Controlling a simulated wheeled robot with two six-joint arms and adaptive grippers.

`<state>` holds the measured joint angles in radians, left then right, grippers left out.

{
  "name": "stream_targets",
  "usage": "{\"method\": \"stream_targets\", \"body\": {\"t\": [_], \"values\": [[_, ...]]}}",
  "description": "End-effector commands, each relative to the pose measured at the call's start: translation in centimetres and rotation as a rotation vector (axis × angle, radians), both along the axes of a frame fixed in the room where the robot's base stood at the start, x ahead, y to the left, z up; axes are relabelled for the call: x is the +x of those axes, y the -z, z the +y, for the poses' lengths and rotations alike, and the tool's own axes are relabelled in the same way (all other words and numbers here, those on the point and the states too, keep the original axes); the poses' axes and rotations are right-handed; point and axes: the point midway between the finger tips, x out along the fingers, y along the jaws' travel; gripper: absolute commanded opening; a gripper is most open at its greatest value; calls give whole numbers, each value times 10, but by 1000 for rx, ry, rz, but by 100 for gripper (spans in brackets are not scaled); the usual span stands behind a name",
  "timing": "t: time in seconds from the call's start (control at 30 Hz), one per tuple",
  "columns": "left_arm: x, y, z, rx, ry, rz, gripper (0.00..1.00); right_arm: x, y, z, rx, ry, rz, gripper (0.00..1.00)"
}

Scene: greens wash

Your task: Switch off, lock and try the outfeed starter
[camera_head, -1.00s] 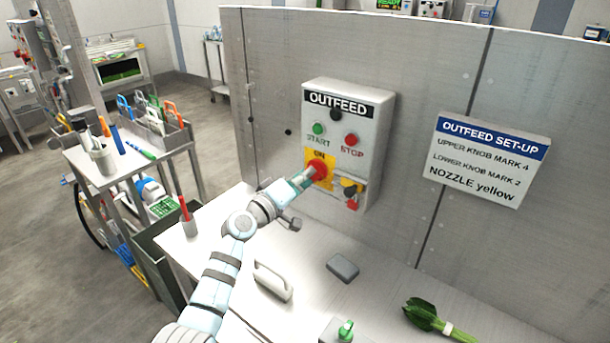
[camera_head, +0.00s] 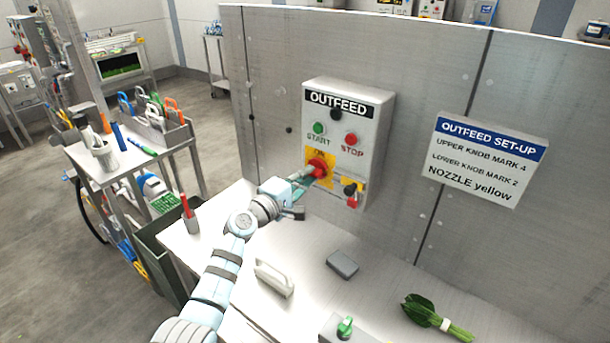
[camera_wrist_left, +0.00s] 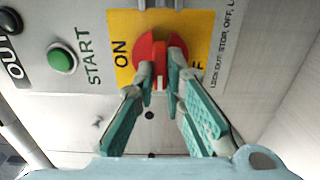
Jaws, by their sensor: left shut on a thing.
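The OUTFEED starter box (camera_head: 378,120) is fixed to the metal wall, with a green START button (camera_head: 319,128) and a red STOP button (camera_head: 351,139). Below them a red rotary handle (camera_head: 319,165) sits on a yellow plate (camera_wrist_left: 125,22); ON reads on one side, and the other label is mostly hidden. My left gripper (camera_head: 309,177) is shut on the red handle; in the wrist view its teal fingers (camera_wrist_left: 161,64) close on both sides of it. My right gripper is out of view.
An OUTFEED SET-UP sign (camera_head: 487,160) is on the wall to the right. On the metal bench lie a grey block (camera_head: 342,264), a white handled tool (camera_head: 274,279) and a tied bundle of greens (camera_head: 436,317).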

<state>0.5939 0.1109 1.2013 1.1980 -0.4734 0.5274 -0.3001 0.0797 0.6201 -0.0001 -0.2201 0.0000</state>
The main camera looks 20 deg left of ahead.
Motion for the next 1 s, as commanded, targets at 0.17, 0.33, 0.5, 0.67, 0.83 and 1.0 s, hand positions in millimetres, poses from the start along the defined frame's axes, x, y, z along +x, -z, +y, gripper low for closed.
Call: {"method": "stream_targets", "body": {"t": [0.17,0.33,0.5,0.67,0.83,1.0], "values": [[0,1,0,-5,1,4,0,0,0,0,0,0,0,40],[0,1,0,-5,1,4,0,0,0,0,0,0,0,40],[0,1,0,-4,1,3,31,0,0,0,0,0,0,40],[0,1,0,-4,0,1,31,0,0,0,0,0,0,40],[-6,1,3,-3,-1,0,31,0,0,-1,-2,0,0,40],[-41,2,17,2,-2,2,31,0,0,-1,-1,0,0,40]]}}
